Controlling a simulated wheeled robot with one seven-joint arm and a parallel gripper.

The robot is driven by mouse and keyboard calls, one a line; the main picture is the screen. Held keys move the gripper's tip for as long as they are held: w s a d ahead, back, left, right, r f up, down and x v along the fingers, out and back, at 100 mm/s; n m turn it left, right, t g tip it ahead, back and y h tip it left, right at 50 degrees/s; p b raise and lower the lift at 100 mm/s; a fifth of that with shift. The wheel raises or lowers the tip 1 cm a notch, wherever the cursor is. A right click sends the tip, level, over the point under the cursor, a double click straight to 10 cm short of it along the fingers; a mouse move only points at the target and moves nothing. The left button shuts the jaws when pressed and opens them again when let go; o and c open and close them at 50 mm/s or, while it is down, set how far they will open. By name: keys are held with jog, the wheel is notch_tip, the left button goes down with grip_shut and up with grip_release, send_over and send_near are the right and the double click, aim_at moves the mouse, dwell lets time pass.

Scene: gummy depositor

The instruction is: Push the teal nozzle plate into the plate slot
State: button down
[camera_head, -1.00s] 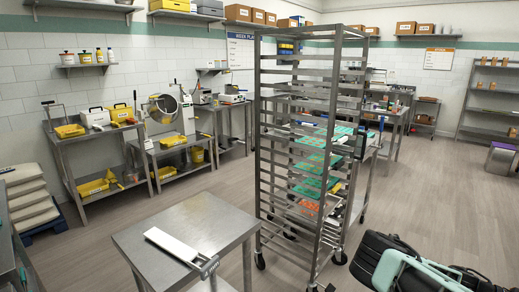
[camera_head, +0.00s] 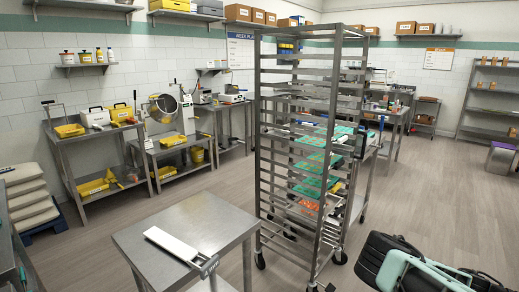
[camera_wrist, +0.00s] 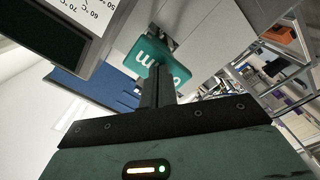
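The teal nozzle plate (camera_wrist: 146,54), with white lettering, shows in the wrist view just beyond my fingertips. My gripper (camera_wrist: 158,72) has its two dark fingers close together, and they cover part of the lettering. I cannot tell whether the tips touch the plate. Metal fittings show just behind the plate. The plate slot cannot be made out in either view. In the head view my fingers are out of sight; only part of my arm shows at the lower right.
In the wrist view, a dark panel with a temperature label (camera_wrist: 92,14) and a blue body (camera_wrist: 85,88) lie left of my fingers. In the head view, a tall rack (camera_head: 337,120) holds teal sheets, and a steel table (camera_head: 150,222) carries a white scraper (camera_head: 172,244). Floor at right is open.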

jog(key=shift+x, duration=1.05)
jog(key=b+v, duration=0.8)
jog(key=v, duration=1.3)
